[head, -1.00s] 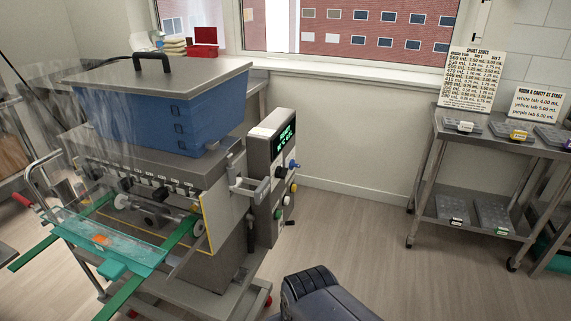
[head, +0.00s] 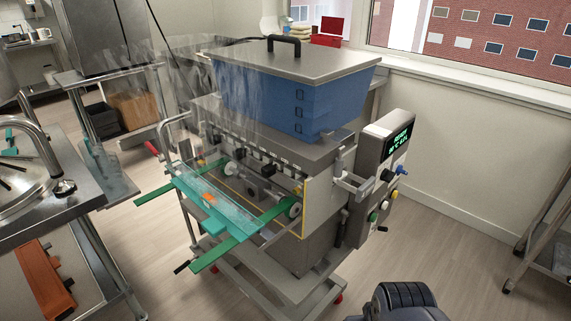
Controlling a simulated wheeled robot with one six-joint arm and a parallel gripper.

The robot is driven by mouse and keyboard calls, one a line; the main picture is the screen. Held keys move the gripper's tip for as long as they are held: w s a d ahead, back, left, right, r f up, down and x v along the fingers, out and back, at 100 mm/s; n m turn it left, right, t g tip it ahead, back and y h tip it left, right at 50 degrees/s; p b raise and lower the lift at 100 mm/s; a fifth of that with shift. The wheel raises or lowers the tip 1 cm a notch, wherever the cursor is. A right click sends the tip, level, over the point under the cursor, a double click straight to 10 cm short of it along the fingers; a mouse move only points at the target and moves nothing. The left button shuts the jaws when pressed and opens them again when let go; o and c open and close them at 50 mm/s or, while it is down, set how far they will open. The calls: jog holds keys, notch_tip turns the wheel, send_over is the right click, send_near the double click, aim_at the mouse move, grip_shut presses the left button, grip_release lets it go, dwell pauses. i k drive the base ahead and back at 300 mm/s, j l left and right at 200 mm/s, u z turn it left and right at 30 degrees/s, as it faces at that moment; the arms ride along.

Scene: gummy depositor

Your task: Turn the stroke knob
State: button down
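The depositor's control box (head: 386,150) stands on the right side of the machine, with a lit green display (head: 401,138) on its face. Below the display a blue knob (head: 402,170) sticks out to the right. Lower down are a yellow button (head: 384,205) and a green button (head: 373,216). The labels are too small to read, so I cannot tell for sure which control is the stroke knob. A dark part of my arm shows at the bottom right, well below the box. My gripper is not in view.
The depositor carries a blue hopper (head: 290,100) with a steel lid. A teal tray (head: 210,208) sits on green rails at its front left. A steel counter (head: 70,200) stands at the left. Open floor (head: 450,260) lies right of the machine, before a steel cart at the right edge.

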aim_at(399, 170)
jog(key=i+l, duration=0.25)
jog(key=l, duration=0.15)
jog(key=i+l+u, duration=0.15)
jog(key=i+l, duration=0.4)
jog(key=l, duration=0.25)
jog(key=u, duration=0.05)
